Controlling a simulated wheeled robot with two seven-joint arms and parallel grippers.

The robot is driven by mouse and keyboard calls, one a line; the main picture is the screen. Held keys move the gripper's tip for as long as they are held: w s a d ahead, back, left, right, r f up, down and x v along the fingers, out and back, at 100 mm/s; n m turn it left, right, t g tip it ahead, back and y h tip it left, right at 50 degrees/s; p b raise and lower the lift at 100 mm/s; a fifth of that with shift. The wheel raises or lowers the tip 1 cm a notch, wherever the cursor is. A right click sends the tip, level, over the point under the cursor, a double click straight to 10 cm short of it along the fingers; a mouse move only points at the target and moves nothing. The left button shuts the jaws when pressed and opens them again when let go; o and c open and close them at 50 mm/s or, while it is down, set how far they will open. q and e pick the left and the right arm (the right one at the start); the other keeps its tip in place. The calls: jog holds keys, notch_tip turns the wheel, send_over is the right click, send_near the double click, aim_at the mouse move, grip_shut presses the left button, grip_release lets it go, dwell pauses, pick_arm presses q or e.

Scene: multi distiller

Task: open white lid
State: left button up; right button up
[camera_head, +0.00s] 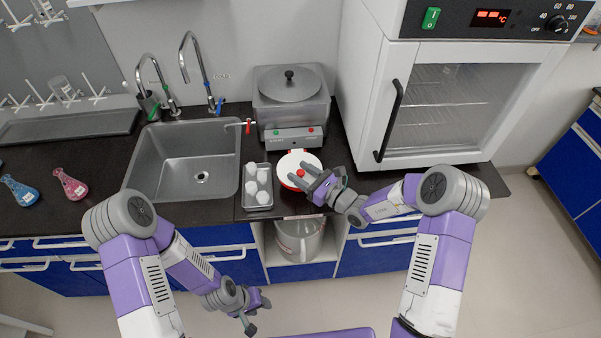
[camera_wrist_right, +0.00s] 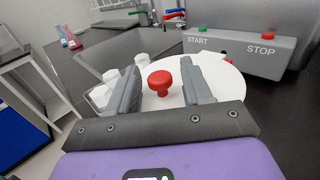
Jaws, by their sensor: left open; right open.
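The white lid (camera_head: 290,163) is round with a red knob (camera_head: 300,173) and sits on a red-rimmed container on the dark counter. In the right wrist view the white lid (camera_wrist_right: 222,84) lies flat, and its red knob (camera_wrist_right: 160,82) stands between my right fingers, apart from both. My right gripper (camera_head: 307,181) is open over the lid's right side; it also shows in the right wrist view (camera_wrist_right: 162,90). My left gripper (camera_head: 257,314) is open and empty, low in front of the cabinets, away from the lid.
A grey tray (camera_head: 258,207) with several white cups is left of the lid. Behind stands a metal distiller (camera_head: 290,95) with a control box (camera_head: 293,138). A sink (camera_head: 185,165) is at left, a white oven (camera_head: 400,100) at right. A clear bucket (camera_head: 300,240) stands below.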

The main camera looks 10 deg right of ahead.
aim_at(299, 168)
jog(key=shift+w+a, duration=0.15)
jog(key=shift+a, duration=0.05)
grip_shut()
dwell(0.3)
jog(key=shift+w+r+p, duration=0.1)
jog(key=shift+r+p, duration=0.35)
jog(key=shift+p, duration=0.35)
jog(key=w+r+m+g+p, duration=0.1)
jog(key=p, duration=0.3)
jog(key=w+r+m+g+h+p, duration=0.1)
jog(key=r+p, duration=0.1)
jog(key=p, duration=0.2)
jog(key=r+m+g+h+p, duration=0.1)
jog(key=r+g+p, duration=0.1)
jog(key=p, duration=0.2)
jog(key=shift+w+m, duration=0.4)
jog(key=shift+w+h+p, duration=0.25)
jog(key=shift+h+p, duration=0.05)
jog(key=shift+p, duration=0.35)
pick_arm(q)
notch_tip(299, 168, up, 15)
jog(key=shift+f, duration=0.1)
jog(key=shift+c, duration=0.4)
